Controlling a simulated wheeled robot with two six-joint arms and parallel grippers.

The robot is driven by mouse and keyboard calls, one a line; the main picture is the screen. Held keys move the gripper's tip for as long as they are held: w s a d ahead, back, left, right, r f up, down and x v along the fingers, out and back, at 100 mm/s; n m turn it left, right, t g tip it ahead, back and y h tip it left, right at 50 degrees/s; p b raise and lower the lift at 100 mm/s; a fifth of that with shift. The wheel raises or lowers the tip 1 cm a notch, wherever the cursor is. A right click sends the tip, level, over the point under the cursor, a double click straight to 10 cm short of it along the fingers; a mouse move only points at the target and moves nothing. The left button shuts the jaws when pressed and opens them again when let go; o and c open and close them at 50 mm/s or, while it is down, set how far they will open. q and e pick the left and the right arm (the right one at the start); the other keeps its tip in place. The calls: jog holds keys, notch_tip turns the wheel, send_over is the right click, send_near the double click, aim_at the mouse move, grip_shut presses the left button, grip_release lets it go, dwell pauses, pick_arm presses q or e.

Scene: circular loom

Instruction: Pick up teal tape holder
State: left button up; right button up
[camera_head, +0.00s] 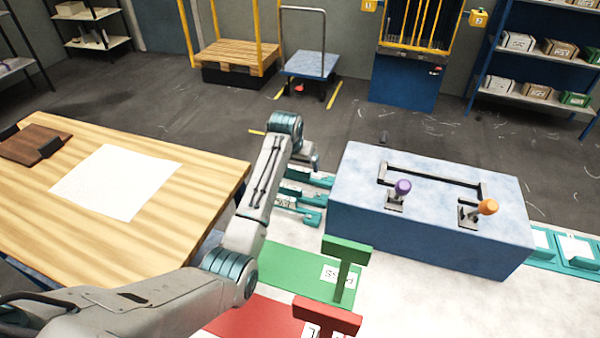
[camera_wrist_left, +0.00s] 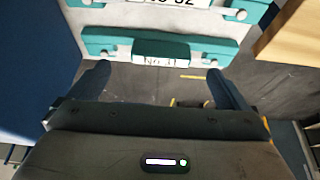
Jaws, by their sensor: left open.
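Several teal holders (camera_head: 301,216) with white labels sit in a row on the white table, partly behind my left arm. In the left wrist view, a teal holder (camera_wrist_left: 205,50) with a numbered white label lies across the view just beyond the fingertips. My left gripper (camera_wrist_left: 158,70) is open, with its fingers spread to either side below this holder and nothing held between them. Any contact between the fingers and the holder cannot be told. In the head view, my left gripper (camera_head: 314,160) is small and partly hidden by its wrist. My right gripper is not in view.
A blue-grey control box (camera_head: 430,235) with purple and orange levers stands right of the holders. Green (camera_head: 285,266) and red (camera_head: 245,316) panels with upright T-shaped parts lie nearer. A wooden table (camera_head: 200,170) is at left. More teal trays (camera_head: 575,262) sit at far right.

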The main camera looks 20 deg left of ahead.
aim_at(298, 170)
pick_arm(q)
jog(key=shift+w+f, duration=0.2)
jog(key=shift+f, duration=0.15)
jog(key=p+x, duration=0.2)
jog(key=x, duration=0.1)
jog(key=shift+s+a+f, duration=0.1)
jog(key=shift+s+f, duration=0.05)
jog(key=shift+w+f, duration=0.3)
jog(key=shift+f, duration=0.35)
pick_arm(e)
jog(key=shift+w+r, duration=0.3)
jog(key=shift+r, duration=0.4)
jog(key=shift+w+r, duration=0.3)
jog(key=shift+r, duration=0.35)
pick_arm(q)
jog(key=shift+c, duration=0.2)
jog(key=c, duration=1)
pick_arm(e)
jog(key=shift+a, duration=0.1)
